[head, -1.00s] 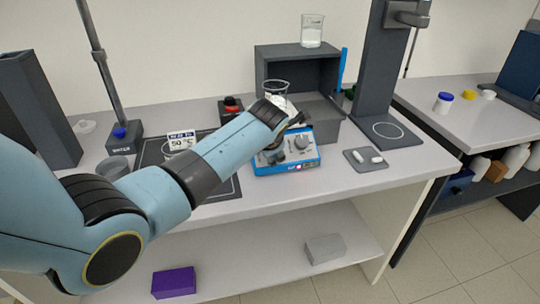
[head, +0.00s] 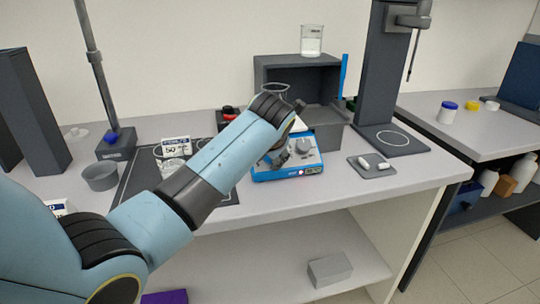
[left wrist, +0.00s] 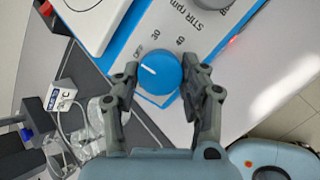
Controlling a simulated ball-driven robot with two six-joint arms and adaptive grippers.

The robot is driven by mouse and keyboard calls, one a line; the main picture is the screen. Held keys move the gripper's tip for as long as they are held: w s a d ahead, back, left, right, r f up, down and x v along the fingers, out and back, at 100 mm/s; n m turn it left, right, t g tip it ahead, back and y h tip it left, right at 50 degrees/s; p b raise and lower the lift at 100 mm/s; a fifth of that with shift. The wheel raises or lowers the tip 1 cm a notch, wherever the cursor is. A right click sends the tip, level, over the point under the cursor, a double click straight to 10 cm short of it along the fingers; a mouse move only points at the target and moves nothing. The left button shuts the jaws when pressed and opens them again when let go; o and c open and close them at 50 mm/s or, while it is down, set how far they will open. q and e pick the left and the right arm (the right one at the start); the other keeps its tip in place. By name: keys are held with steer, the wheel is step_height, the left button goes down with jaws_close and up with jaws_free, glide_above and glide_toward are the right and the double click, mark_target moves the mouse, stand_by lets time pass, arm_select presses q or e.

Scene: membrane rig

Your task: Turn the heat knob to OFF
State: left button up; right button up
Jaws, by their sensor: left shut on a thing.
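The blue and white stirrer hotplate (head: 312,160) stands at the front of the bench. My left gripper (head: 280,150) reaches down to its front panel. In the left wrist view, the round blue knob (left wrist: 156,82) sits between the fingers of my left gripper (left wrist: 159,66), which is shut on it. The knob's white pointer slants to the upper left, near the OFF label (left wrist: 140,50); exact alignment is hard to tell. A grey knob (left wrist: 208,3) by the STIR rpm print is farther up; it also shows in the head view (head: 303,146). My right gripper is not in view.
A glass vessel (head: 277,88) stands behind my left wrist, partly hidden. A dark open box (head: 290,66) with a beaker (head: 312,40) on top stands behind. A small grey tray (head: 372,166) with white pieces lies to the right. A metal dish (head: 100,177) is at left.

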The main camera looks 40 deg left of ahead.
arm_select(q)
steer(key=o, duration=1.2)
steer(key=v, duration=1.2)
steer(key=shift+f, duration=0.1)
